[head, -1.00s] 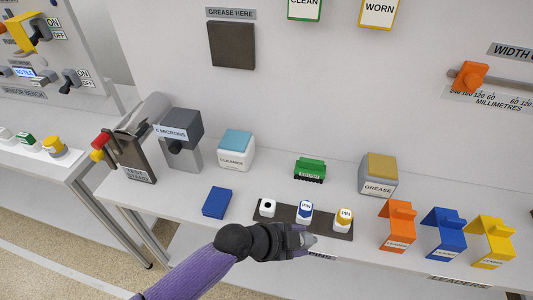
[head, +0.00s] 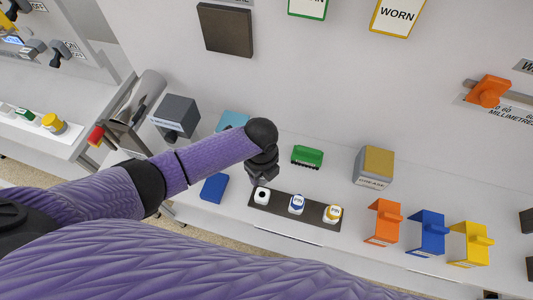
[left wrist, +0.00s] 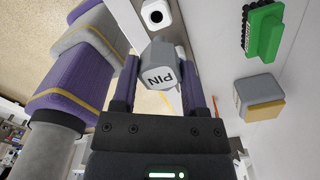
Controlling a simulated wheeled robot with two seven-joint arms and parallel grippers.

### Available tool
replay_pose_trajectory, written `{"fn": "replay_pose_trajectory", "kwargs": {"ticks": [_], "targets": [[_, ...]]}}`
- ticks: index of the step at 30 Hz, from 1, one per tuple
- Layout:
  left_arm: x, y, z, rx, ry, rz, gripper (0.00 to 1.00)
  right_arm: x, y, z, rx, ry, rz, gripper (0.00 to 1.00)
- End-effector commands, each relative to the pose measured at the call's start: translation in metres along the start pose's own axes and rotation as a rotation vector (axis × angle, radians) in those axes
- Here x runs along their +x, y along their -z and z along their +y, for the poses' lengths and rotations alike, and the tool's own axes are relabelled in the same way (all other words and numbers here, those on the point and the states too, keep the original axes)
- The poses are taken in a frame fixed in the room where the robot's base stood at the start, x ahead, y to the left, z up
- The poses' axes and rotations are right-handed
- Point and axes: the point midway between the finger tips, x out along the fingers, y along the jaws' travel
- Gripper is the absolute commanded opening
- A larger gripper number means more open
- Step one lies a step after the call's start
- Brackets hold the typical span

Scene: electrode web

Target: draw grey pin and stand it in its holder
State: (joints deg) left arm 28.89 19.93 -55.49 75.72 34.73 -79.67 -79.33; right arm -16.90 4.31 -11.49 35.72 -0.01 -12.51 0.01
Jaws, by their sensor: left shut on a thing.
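The grey pin (left wrist: 160,68), its head marked PIN, is between the fingers of my left gripper (left wrist: 158,85) in the left wrist view. In the head view my left gripper (head: 262,178) is just above and behind the white holder with a black hole (head: 262,196), at the left end of a dark strip (head: 280,208). The holder also shows in the left wrist view (left wrist: 155,13), beyond the pin and apart from it in the picture. The grey pin is hard to make out in the head view. My right gripper is not in view.
A blue-topped pin (head: 296,204) and a yellow-topped pin (head: 333,214) stand on the same strip. A blue block (head: 214,188) lies to the left, a green brush (head: 307,156) behind. The grease box (head: 374,167) and orange, blue and yellow leader stands are at right.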

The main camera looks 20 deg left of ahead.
Motion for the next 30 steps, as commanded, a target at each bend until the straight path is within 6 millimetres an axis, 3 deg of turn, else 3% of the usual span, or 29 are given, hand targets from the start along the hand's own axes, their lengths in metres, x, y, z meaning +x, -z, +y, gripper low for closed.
{"fn": "replay_pose_trajectory", "kwargs": {"ticks": [13, 24, 30], "targets": [[-0.007, 0.001, 0.000, -0.002, 0.001, 0.003, 0.00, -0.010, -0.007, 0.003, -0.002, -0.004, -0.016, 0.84], [0.046, 0.001, 0.000, -0.003, 0.001, 0.004, 0.00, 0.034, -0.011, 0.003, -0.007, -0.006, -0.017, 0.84], [0.056, 0.001, 0.000, -0.002, 0.002, 0.004, 0.00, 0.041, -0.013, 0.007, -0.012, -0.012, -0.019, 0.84]]}}
